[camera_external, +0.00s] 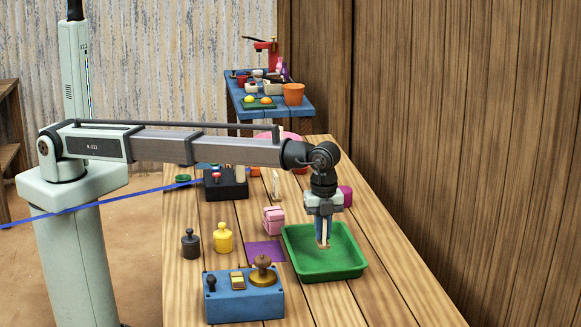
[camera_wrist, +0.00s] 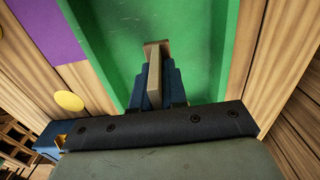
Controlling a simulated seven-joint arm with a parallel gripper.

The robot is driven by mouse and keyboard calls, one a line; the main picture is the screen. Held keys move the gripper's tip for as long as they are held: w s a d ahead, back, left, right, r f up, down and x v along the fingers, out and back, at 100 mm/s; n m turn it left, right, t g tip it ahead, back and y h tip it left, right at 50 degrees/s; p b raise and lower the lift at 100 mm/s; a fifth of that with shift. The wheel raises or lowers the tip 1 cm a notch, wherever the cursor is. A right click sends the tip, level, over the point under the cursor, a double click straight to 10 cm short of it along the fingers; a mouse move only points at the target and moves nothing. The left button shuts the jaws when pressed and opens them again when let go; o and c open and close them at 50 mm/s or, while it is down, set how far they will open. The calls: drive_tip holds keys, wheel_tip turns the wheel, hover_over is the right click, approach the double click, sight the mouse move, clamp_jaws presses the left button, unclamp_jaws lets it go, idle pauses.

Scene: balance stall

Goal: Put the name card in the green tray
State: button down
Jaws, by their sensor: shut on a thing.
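My gripper (camera_external: 323,238) is over the green tray (camera_external: 298,265) in the external view, pointing down. It is shut on a small tan, wooden-looking piece, which I take to be the name card (camera_wrist: 153,72); in the wrist view it stands edge-on between the blue fingers. The tray also fills the middle of the wrist view (camera_wrist: 205,45). Nothing else shows in the visible part of the tray. I cannot tell whether the card's lower end touches the tray floor. The card's face is not visible.
A purple square (camera_external: 264,252) lies left of the tray. A pink box (camera_external: 273,220), a yellow weight (camera_external: 223,238) and a dark weight (camera_external: 190,243) stand beyond it. A blue control box (camera_external: 243,303) is in front. A magenta object (camera_external: 345,195) stands behind the tray.

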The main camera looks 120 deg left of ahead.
sight(323, 241)
drive_tip(key=shift+f, duration=1.85)
drive_tip(key=shift+f, duration=0.15)
drive_tip(key=c, duration=1.2)
unclamp_jaws()
drive_tip(key=shift+o, duration=0.2)
wheel_tip(323, 241, up, 12)
drive_tip(key=shift+r, duration=0.15)
